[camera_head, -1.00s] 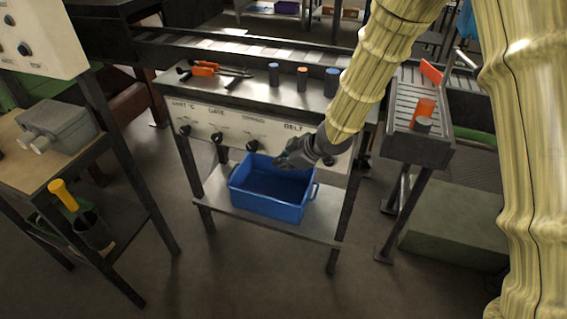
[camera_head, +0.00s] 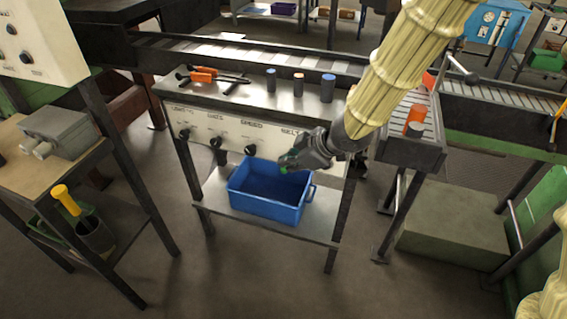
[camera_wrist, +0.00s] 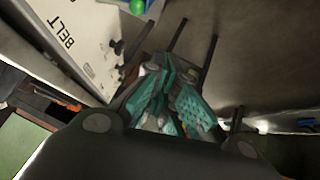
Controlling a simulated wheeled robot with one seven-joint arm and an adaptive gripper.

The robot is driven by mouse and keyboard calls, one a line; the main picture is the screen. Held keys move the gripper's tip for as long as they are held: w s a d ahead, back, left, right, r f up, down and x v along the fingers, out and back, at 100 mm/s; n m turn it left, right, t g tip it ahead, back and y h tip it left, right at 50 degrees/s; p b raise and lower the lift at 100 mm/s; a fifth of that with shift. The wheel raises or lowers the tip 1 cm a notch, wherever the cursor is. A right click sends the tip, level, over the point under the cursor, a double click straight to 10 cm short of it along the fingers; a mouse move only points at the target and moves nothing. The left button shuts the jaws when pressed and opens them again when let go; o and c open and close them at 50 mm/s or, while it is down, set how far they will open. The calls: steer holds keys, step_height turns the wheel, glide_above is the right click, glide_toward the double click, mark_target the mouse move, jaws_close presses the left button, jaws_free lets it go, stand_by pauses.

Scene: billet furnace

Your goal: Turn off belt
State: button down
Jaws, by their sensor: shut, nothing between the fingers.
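The control panel (camera_head: 225,133) is a pale strip on the front of a grey work table, with several dark knobs and printed labels. The BELT label (camera_head: 290,132) is at its right end, partly behind my gripper; it reads clearly in the wrist view (camera_wrist: 63,33). A small dark knob (camera_wrist: 119,47) sticks out from the panel near that label in the wrist view. My gripper (camera_head: 289,161) is in front of the panel's right end and hides the belt control in the head view. Its teal-padded fingers (camera_wrist: 180,88) are shut and empty. I cannot tell whether they touch the panel.
A blue bin (camera_head: 268,192) sits on the shelf below the panel. A roller conveyor (camera_head: 410,150) is at right, a side table (camera_head: 45,165) at left. The floor in front is clear.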

steer(key=shift+s+d+r, duration=0.45)
steer(key=shift+s+r, duration=0.1)
steer(key=s+d+f+m+g+h, duration=0.1)
steer(key=s+d+f+m, duration=0.25)
steer(key=f, duration=0.45)
steer(key=s+d+f+m, duration=0.2)
steer(key=s+f+m, duration=0.1)
steer(key=s+f, duration=0.3)
steer(key=s+d+f+m+g+h, duration=0.1)
steer(key=s+d+f+m, duration=0.15)
steer(key=f, duration=0.65)
steer(key=s+d+f+m+g+h, duration=0.1)
steer(key=s+d+f+m, duration=0.1)
steer(key=s+d+f, duration=0.2)
steer(key=s+d+f+m+g+h, duration=0.1)
steer(key=s+d+f, duration=0.3)
steer(key=s, duration=0.6)
steer(key=s+d+f+m+h, duration=0.2)
steer(key=s+d+f+m, duration=0.1)
steer(key=s+f, duration=0.3)
steer(key=shift+s+d+m+g+h, duration=0.3)
steer(key=shift+s+d+g+h, duration=0.1)
steer(key=shift+s, duration=0.25)
